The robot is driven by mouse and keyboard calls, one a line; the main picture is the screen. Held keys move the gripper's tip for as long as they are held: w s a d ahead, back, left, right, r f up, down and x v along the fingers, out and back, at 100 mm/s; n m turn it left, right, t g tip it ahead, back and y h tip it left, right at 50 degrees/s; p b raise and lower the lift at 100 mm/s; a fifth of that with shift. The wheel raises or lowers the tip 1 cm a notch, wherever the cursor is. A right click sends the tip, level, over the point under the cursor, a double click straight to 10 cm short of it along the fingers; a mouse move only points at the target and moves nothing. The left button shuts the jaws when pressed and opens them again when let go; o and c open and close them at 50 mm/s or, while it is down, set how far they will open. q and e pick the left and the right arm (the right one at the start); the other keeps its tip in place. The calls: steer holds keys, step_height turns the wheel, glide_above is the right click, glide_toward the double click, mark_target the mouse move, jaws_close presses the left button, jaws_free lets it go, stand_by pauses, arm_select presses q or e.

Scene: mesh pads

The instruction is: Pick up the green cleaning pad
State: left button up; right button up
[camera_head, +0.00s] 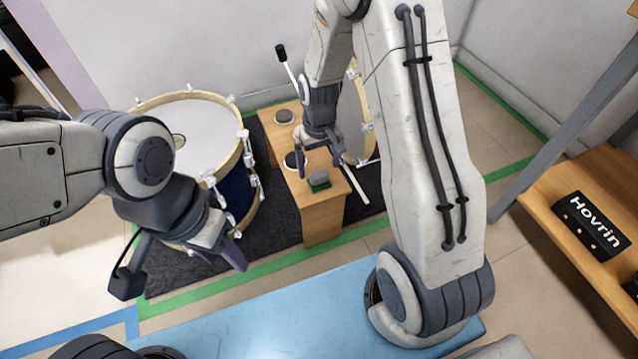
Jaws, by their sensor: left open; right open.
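The green cleaning pad (319,185) lies at the near end of a small wooden bench (322,222), with a grey top showing above its green edge. My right gripper (318,162) is open and empty, pointing down over the bench just behind the pad. Its fingers appear apart from the pad, though the exact height gap is hard to judge. My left gripper (222,256) is open and empty in front of the blue drum, well to the left of the bench.
A wooden shelf (565,215) with a black "Hovrin" box (590,225) is at right.

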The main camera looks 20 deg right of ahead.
mark_target(320, 175)
steer(key=f+b, duration=0.2)
steer(key=f, duration=0.1)
steer(key=f+b, duration=0.2)
steer(key=shift+s, duration=0.4)
steer(key=c, duration=1.5)
steer(key=shift+r, duration=0.15)
